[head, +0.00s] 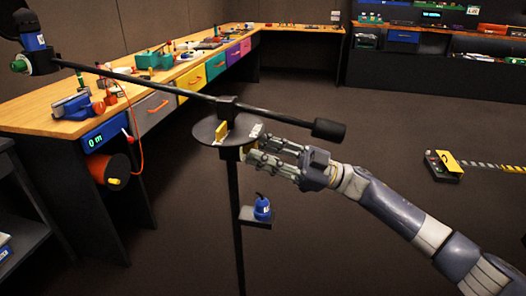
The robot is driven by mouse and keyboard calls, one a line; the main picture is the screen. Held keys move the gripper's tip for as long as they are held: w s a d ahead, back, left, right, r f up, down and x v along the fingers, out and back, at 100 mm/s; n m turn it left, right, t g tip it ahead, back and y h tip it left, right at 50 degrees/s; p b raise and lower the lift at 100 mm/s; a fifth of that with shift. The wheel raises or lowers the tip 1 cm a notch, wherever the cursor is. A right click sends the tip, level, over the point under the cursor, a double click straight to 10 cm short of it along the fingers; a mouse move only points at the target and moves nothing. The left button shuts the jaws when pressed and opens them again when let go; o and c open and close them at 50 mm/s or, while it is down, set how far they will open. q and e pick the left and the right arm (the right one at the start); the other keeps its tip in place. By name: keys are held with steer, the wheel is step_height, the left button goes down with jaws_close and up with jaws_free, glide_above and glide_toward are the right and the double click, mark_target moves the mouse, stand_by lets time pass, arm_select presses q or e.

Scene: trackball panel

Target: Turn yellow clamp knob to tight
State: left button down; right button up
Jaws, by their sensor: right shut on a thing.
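A black round plate (207,130) sits on top of a thin dark post (236,215), with a long black beam (165,87) passing over it. My right gripper (257,152) reaches in from the right to the right side of the plate. It is shut on the yellow clamp knob (248,150), which is mostly hidden by the fingers. Small white labels lie on the plate, too small to read. My left gripper is not in view.
A blue weight (262,208) sits on a small black shelf (256,221) on the post. The beam has a black cylinder (328,130) at its right end. A workbench (75,125) stands at left.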

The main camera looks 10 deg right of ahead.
steer(key=o, duration=1.1)
steer(key=v, duration=1.2)
steer(key=shift+r, duration=0.1)
